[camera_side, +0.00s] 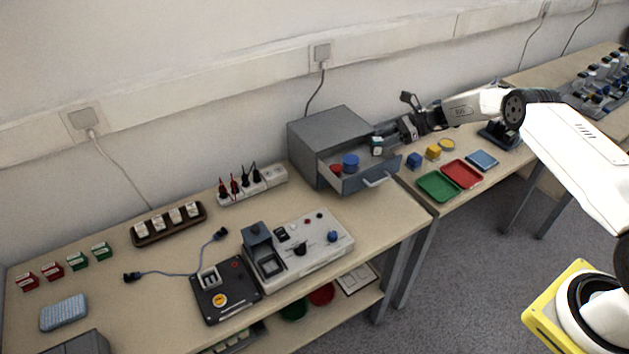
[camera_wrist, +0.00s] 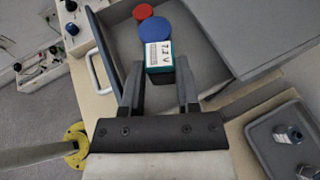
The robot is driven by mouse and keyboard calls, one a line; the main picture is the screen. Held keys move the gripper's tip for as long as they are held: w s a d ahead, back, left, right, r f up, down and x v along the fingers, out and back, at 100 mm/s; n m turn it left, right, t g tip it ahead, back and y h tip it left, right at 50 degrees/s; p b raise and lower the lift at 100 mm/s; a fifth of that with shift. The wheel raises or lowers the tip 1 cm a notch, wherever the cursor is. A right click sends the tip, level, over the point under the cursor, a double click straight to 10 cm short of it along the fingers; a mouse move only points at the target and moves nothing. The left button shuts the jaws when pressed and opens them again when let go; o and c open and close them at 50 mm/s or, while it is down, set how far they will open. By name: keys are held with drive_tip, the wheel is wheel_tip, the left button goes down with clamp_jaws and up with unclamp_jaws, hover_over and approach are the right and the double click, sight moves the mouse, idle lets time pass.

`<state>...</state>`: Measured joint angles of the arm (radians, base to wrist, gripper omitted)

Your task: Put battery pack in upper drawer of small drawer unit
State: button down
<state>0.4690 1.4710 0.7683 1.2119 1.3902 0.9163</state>
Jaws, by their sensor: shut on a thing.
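My gripper (camera_side: 386,142) is shut on the battery pack (camera_side: 377,147), a small teal block with a pale top. In the wrist view the pack (camera_wrist: 159,56) shows a white "7.2 V" label between the fingertips (camera_wrist: 157,78). The small grey drawer unit (camera_side: 327,127) stands at the back of the bench, and its upper drawer (camera_side: 370,180) is pulled out. The pack appears over the open drawer near its right side; its exact height is unclear. A blue round thing (camera_side: 350,160) and a red round thing (camera_side: 336,170) lie inside the drawer.
The drawer front carries a pale handle (camera_side: 377,180). To the right lie a green tray (camera_side: 438,187), a red tray (camera_side: 462,174), and blue and yellow blocks. A grey instrument panel (camera_side: 310,245) stands in front of the unit. A power strip (camera_side: 253,187) lies left of it.

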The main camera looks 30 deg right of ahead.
drive_tip(key=shift+w+f, duration=0.2)
drive_tip(key=shift+f, duration=1.55)
drive_tip(key=shift+f, duration=0.15)
drive_tip(key=c, duration=0.6)
unclamp_jaws()
drive_tip(key=v, duration=1.2)
drive_tip(key=shift+r, duration=0.25)
